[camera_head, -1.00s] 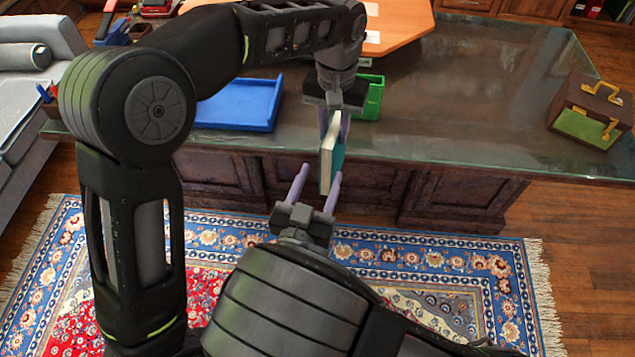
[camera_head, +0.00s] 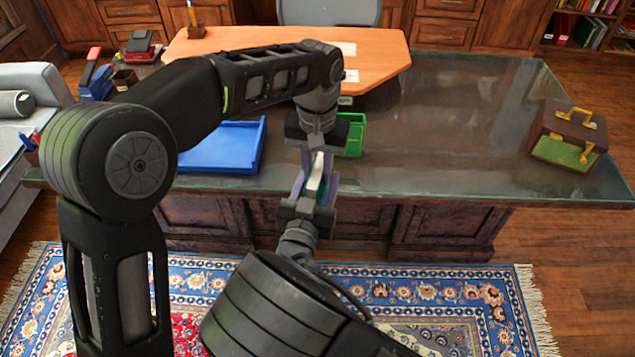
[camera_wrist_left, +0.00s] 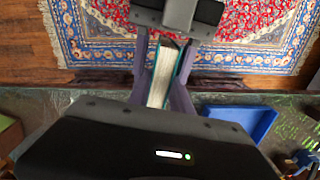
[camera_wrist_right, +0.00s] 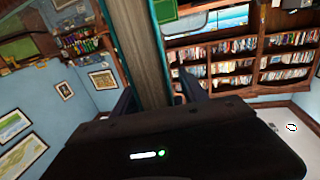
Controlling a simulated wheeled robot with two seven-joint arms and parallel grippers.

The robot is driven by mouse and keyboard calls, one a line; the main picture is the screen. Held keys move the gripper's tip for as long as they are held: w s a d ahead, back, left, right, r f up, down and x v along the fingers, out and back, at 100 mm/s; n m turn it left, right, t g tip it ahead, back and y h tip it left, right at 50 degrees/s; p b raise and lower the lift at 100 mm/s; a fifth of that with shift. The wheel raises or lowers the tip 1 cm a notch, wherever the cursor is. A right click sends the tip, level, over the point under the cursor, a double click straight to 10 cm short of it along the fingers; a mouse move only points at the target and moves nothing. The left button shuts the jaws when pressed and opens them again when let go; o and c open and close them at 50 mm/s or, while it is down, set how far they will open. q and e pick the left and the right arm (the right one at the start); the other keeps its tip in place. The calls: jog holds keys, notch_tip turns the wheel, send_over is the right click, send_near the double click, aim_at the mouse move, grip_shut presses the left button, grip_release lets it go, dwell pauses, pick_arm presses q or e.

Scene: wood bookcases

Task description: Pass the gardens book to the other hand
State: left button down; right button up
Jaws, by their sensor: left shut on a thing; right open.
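The gardens book (camera_head: 316,170), with pale page edges and a teal cover, is upright in front of the desk's front edge. It also shows edge-on in the left wrist view (camera_wrist_left: 163,75) and in the right wrist view (camera_wrist_right: 143,45). My left gripper (camera_head: 317,158) is shut on it from above. My right gripper (camera_head: 313,182) is open just below, its purple fingers pointing up on either side of the book's lower part. In the right wrist view the book stands between the open fingers. The cover's front is hidden.
The glass-topped desk (camera_head: 440,130) carries a blue tray (camera_head: 215,150), a green bin (camera_head: 355,136) and, at right, a brown case (camera_head: 570,135). The desk edge is close behind the grippers. A patterned rug (camera_head: 420,292) covers the floor in front.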

jog(key=shift+c, duration=0.4)
grip_shut()
dwell(0.4)
dwell(0.4)
pick_arm(q)
jog(key=c, duration=1.1)
grip_release()
jog(key=shift+r, duration=3.75)
jog(key=shift+w, duration=0.1)
